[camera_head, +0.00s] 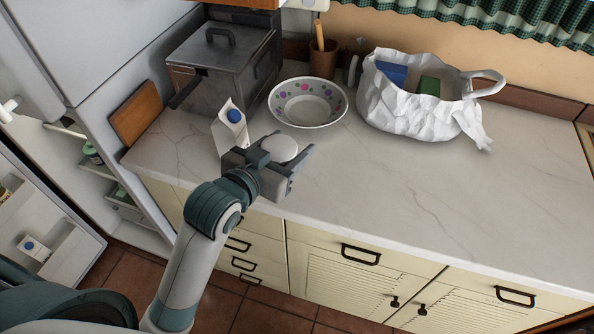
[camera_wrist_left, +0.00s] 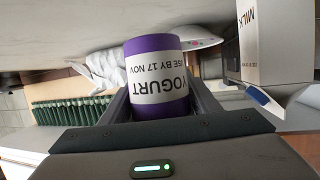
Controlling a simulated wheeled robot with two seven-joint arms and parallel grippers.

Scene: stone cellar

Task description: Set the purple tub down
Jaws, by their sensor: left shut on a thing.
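The purple tub (camera_wrist_left: 174,45) has a white label reading "YOGURT" and sits between the two fingers of my left gripper in the left wrist view. That view is turned, with the counter at the top and the lettering upside down. In the head view, my left gripper (camera_head: 284,160) is over the front edge area of the marble counter (camera_head: 400,200), shut on the tub, whose white lid (camera_head: 280,147) shows. The tub's purple side is hidden there by the gripper. I cannot tell whether its base touches the counter. My right gripper is not in view.
A milk carton (camera_head: 231,128) stands close left of the gripper. A dotted bowl (camera_head: 308,103), a metal box (camera_head: 215,75) and a white bag (camera_head: 425,110) with things in it stand behind. The counter's right half is clear. An open fridge (camera_head: 50,215) is at left.

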